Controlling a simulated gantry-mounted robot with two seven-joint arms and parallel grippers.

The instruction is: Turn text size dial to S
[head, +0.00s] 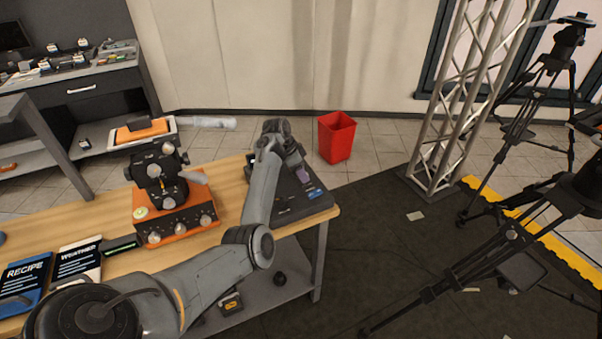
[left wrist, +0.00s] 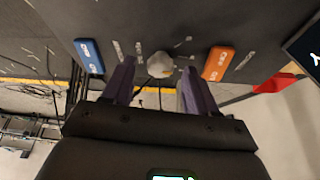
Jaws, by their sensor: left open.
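A dark control panel (head: 290,212) lies at the right end of the wooden table. My left gripper (head: 302,175) is over the panel, and the arm hides much of it. In the left wrist view, a round pale grey dial (left wrist: 159,64) on the panel face (left wrist: 130,20) shows between the tips of my two purple fingers. White markings around it are too blurred to read. The left gripper (left wrist: 157,73) is open, with a finger on each side of the dial; contact cannot be told. The dial is hidden in the head view. My right gripper is not in view.
A blue button (left wrist: 89,55) and an orange button (left wrist: 217,63) flank the dial. An orange device with knobs (head: 176,222) stands left of my arm. Recipe (head: 25,276) and weather (head: 79,258) cards lie further left. A red bin (head: 337,137) stands beyond the table.

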